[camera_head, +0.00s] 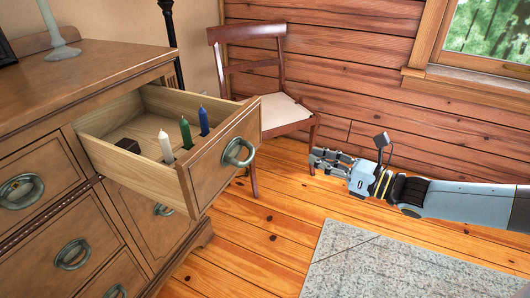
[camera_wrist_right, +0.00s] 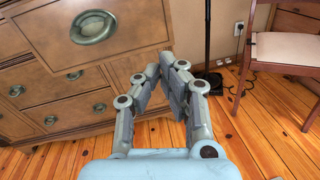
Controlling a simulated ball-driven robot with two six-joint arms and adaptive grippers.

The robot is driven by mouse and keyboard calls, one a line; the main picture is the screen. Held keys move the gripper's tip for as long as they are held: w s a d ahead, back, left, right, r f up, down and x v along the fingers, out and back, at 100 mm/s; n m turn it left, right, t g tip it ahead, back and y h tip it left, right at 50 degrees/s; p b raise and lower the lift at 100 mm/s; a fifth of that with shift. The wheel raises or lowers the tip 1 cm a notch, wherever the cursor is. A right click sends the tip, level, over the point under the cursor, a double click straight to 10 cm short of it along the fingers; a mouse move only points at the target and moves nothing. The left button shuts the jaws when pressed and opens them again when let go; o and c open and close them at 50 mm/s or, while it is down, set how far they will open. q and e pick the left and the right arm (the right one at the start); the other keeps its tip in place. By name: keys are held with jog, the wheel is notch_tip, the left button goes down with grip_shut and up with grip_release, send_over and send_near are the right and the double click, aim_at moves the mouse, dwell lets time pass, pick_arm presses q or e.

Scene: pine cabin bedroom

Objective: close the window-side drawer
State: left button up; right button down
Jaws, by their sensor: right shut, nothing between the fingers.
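The window-side drawer (camera_head: 212,172) is pulled out from the right end of the wooden dresser's top row. It holds a white candle (camera_head: 166,147), a green candle (camera_head: 186,133), a blue candle (camera_head: 203,121) and a small dark block (camera_head: 128,145). Its ring handle (camera_head: 238,152) is on the front panel. My right gripper (camera_head: 314,160) is shut and empty, to the right of the drawer front and apart from it. In the right wrist view the closed fingers (camera_wrist_right: 167,68) appear below and right of the drawer front (camera_wrist_right: 140,28). My left gripper is out of view.
The dresser (camera_head: 95,70) has other drawers, which look shut. A wooden chair (camera_head: 283,110) with a pale seat stands behind the open drawer, near the wall. A grey rug (camera_head: 390,265) lies at the lower right. Bare plank floor lies before the drawer. A window (camera_head: 485,35) is at the upper right.

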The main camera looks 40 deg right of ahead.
notch_tip(320, 180, up, 2)
jog(key=n+y+b, duration=0.1)
jog(key=n+y, duration=0.1)
jog(key=n, duration=0.1)
jog(key=b, duration=0.6)
send_near(254, 132)
jog(key=shift+g, duration=0.3)
jog(key=x, duration=0.6)
jog(key=shift+w+d+r, duration=0.1)
jog(key=shift+w, duration=0.55)
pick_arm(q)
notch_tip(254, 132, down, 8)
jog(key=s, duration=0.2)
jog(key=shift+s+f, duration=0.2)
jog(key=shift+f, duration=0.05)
pick_arm(e)
jog(key=shift+a, duration=0.2)
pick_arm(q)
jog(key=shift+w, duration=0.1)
pick_arm(e)
jog(key=shift+w+r, duration=0.1)
jog(key=shift+w, duration=0.05)
